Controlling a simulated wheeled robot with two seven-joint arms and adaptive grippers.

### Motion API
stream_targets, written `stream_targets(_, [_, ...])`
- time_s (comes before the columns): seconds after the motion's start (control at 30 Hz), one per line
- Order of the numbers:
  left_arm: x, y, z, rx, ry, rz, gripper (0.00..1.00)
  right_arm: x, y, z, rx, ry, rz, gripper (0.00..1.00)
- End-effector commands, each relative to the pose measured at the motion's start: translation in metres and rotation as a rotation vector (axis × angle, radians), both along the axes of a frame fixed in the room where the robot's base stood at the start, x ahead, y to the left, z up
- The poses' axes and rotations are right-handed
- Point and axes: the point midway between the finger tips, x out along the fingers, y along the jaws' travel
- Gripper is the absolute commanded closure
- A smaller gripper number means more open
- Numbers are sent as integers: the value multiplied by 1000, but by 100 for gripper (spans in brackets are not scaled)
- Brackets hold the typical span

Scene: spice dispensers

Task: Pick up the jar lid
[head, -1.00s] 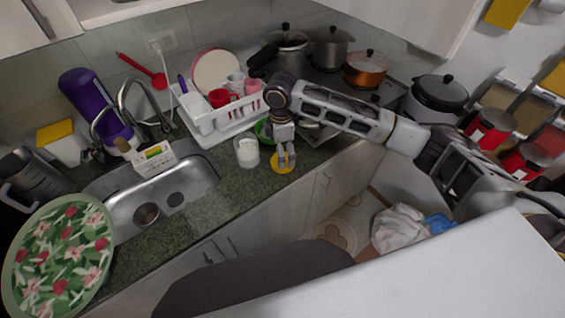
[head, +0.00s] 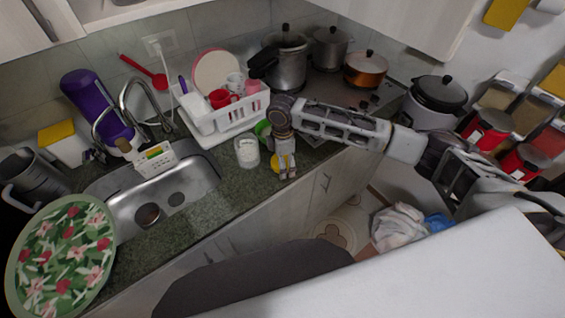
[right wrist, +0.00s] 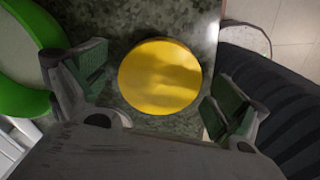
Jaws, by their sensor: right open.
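The yellow round jar lid (right wrist: 160,76) lies flat on the dark green counter in the right wrist view. In the head view the lid (head: 277,169) is partly hidden behind my right gripper (head: 287,174). My right gripper also shows in the right wrist view (right wrist: 160,97), with its two fingers spread, one on each side of the lid and apart from it. It is open and empty. A glass jar with white contents (head: 247,152) stands upright without a lid on the counter, just left of the gripper. My left gripper is not in view.
A green round thing (right wrist: 22,65) is close to the left finger. A white dish rack (head: 222,118) with cups stands behind the jar. The sink (head: 165,195) is to the left. The counter's front edge is close to the lid.

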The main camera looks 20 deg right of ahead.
Motion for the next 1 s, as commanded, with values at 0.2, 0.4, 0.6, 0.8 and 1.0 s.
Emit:
stream_targets(0.2, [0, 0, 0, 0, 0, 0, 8, 0, 0, -1, 0, 0, 0, 2])
stream_targets(0.4, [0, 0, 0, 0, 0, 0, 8, 0, 0, -1, 0, 0, 0, 2])
stream_targets(0.6, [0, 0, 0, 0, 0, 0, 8, 0, 0, 0, 0, -1, 0, 24])
stream_targets(0.8, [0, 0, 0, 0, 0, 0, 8, 0, 0, 0, 0, -1, 0, 45])
stream_targets(1.0, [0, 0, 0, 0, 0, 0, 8, 0, 0, 0, 0, -1, 0, 45])
